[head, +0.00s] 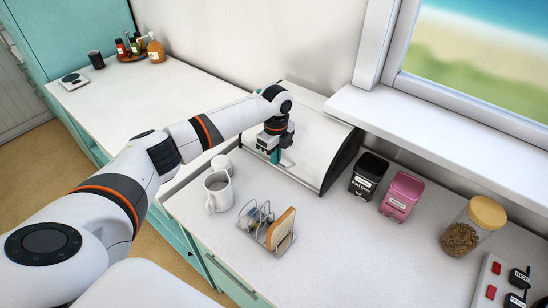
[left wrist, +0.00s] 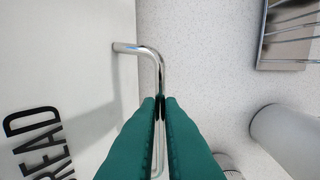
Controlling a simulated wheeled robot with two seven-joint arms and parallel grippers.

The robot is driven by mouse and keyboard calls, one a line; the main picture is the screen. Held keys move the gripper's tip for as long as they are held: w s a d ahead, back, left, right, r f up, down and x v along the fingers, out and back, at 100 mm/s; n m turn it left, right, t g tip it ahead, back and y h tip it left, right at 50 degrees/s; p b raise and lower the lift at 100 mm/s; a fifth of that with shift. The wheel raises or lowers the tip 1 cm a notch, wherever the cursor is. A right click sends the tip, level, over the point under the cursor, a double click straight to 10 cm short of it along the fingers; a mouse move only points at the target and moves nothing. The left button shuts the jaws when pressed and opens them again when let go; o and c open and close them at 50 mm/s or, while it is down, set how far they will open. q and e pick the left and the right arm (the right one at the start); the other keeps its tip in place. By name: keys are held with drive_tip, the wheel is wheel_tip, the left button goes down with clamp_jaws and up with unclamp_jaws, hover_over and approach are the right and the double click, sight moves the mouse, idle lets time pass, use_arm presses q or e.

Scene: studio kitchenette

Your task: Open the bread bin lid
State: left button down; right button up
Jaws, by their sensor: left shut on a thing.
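The bread bin (head: 318,149) stands on the counter against the wall, with a white lid front and a dark side panel. Its lid (left wrist: 60,75) fills the left of the left wrist view, with part of the word "BREAD" on it. The lid looks closed. My left gripper (head: 274,155) is at the front of the lid. In the left wrist view its green fingers (left wrist: 162,102) are shut on the metal bar handle (left wrist: 135,48). The lower part of the handle is mostly hidden by the fingers. My right gripper is not in view.
A white mug (head: 217,192) and a toast rack (head: 268,228) with bread stand on the counter in front of the bin. Black (head: 367,177) and pink (head: 401,196) canisters stand to its right. A glass jar (head: 470,228) is farther right.

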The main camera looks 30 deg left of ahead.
use_arm(q)
drive_tip(key=w+r, duration=0.1)
drive_tip(key=r, duration=0.1)
drive_tip(key=w+r+p, duration=0.1)
drive_tip(key=r, duration=0.1)
drive_tip(key=w+r, duration=0.2)
drive_tip(key=shift+d+r+p, duration=0.2)
drive_tip(key=shift+d+p, duration=0.15)
drive_tip(key=shift+w+d+r, duration=0.2)
drive_tip(key=shift+w+r, duration=0.4)
drive_tip(key=shift+w, duration=0.1)
